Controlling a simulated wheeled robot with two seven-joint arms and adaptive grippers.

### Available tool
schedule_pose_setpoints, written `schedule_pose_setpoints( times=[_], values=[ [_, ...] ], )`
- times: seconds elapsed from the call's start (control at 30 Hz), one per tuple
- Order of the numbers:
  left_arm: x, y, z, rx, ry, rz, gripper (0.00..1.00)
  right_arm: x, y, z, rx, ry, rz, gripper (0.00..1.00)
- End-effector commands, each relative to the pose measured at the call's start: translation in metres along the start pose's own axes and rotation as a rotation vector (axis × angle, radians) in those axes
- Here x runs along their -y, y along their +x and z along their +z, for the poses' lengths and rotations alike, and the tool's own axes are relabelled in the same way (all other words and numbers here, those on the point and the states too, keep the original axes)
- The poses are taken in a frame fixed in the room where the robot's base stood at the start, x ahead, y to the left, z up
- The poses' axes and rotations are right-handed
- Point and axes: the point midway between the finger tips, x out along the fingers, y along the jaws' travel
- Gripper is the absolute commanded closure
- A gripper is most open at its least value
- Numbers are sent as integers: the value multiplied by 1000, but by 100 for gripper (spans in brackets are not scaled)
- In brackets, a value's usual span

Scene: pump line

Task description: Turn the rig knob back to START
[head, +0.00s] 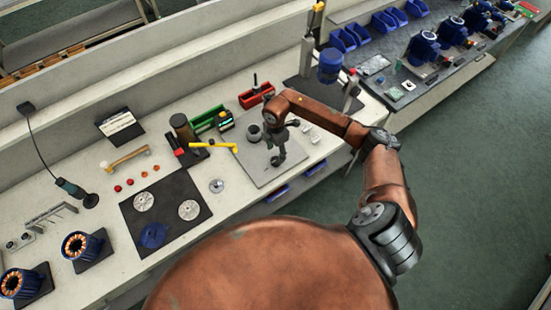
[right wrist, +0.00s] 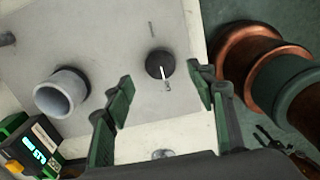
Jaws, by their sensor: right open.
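The rig knob (right wrist: 160,64) is a round black knob on a pale grey rig plate (right wrist: 115,35) in the right wrist view. A white pointer mark shows at its lower edge, beside a small printed label; another small label stands above it. The lettering is too small to read surely. My right gripper (right wrist: 160,80) is open, its two fingers on either side of the knob in the picture, apparently not touching it. In the head view my right gripper (head: 278,150) is over the rig plate (head: 262,176) and largely hides the knob. My left gripper is not in view.
A grey upright tube (right wrist: 62,93) stands on the plate left of the knob. A green device with a lit display (right wrist: 35,147) is near it. A yellow-handled tool (head: 215,146), red bin (head: 256,96) and dark mat (head: 165,188) with discs lie on the bench.

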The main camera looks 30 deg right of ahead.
Motion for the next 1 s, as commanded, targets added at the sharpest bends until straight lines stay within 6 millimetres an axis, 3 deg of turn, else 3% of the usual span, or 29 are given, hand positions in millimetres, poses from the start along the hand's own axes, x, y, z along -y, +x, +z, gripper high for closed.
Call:
schedule_pose_setpoints(
  times=[0.2, 0.4, 0.73, 1.0],
  values=[
    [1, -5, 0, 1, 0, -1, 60, 1, 36, -2, -4, -1, -3, 49],
    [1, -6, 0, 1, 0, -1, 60, 0, 55, -2, -5, -3, 0, 49],
    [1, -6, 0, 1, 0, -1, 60, 0, 59, -2, -4, -3, 1, 49],
    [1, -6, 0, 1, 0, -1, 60, 0, 58, -2, -5, -3, 1, 67]
  ],
)
